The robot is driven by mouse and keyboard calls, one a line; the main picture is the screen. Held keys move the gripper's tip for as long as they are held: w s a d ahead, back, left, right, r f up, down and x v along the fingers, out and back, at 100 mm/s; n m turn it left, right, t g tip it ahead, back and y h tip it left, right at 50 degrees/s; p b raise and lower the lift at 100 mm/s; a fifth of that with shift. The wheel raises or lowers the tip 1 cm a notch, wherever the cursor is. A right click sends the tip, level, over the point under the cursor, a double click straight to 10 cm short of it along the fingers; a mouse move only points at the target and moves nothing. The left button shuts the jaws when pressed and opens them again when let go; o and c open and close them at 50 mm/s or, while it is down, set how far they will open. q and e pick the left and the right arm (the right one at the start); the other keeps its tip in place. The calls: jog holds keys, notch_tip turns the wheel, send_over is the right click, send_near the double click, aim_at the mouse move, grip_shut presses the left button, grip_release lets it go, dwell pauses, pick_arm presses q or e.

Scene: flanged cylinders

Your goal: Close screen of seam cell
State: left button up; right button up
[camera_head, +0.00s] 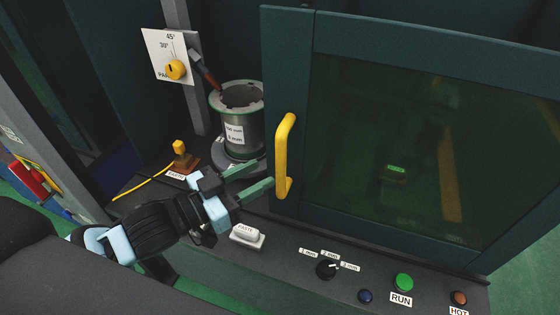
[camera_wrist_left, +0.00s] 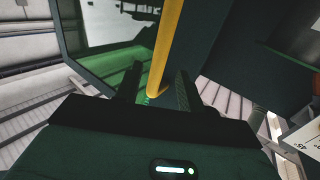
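The screen is a dark teal frame (camera_head: 288,100) with a large tinted window (camera_head: 400,150). Its left edge stands beside the opening, and the flanged cylinder (camera_head: 240,120) is uncovered to its left. A yellow upright handle (camera_head: 282,155) is on the left part of the frame. My left gripper (camera_head: 264,174) is open, its fingers pointing right at the handle's lower part. In the left wrist view the handle (camera_wrist_left: 168,50) appears between the two spread fingers (camera_wrist_left: 157,88); whether it touches either is not clear. My right gripper is not in view.
A torch (camera_head: 204,68) leans at the cylinder's top. Below is a console with a white rocker switch (camera_head: 247,236), a black knob (camera_head: 326,269), a green RUN button (camera_head: 404,282) and a HOT lamp (camera_head: 459,297). A yellow angle knob (camera_head: 176,70) is on a panel at back left.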

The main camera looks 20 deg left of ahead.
aim_at(281, 163)
pick_arm(q)
jog(key=shift+p+x, duration=0.35)
jog(key=shift+x, duration=2.85)
grip_shut()
